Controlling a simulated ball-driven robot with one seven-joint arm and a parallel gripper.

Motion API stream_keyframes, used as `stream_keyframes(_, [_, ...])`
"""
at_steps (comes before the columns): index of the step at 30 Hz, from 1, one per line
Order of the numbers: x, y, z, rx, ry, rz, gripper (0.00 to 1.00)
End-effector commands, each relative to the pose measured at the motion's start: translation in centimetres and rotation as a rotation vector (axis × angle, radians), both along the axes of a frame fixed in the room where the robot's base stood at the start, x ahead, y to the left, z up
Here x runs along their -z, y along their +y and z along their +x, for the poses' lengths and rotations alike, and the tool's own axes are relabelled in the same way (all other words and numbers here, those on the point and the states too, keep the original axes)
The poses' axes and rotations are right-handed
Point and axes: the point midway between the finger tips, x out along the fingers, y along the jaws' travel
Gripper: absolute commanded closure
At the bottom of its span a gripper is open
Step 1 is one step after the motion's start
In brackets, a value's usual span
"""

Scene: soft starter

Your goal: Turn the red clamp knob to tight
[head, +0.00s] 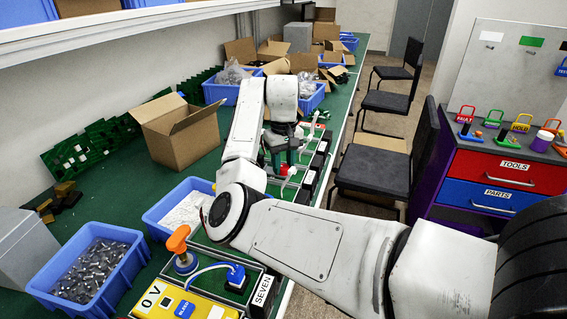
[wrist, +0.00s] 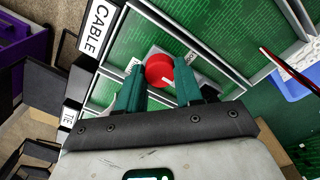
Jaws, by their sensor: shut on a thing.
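The red clamp knob (wrist: 159,71) shows in the wrist view as a round red cap with a small pale mark near its lower edge. My gripper (wrist: 160,84) has its two green fingers on either side of the knob, shut on it. In the head view my gripper (head: 288,160) points down over the far part of the green bench, and the knob between its fingers is hard to make out there. Which setting the knob stands at cannot be told.
A label plate reading CABLE (wrist: 96,28) stands beside the knob's bay. Grey dividers frame the green bays. An orange-handled part (head: 179,240), a yellow box (head: 180,303) and a blue bin of metal parts (head: 90,268) are nearer. An open cardboard box (head: 182,135) stands left of my arm.

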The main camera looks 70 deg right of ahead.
Motion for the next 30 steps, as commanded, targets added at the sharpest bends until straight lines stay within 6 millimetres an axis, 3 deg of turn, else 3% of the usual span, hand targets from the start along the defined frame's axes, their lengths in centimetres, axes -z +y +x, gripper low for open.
stream_keyframes(11, [-0.43, 0.00, -0.03, 0.167, 0.001, 0.001, 0.95])
stream_keyframes(30, [-0.34, 0.00, 0.05, 0.763, -0.001, -0.001, 0.95])
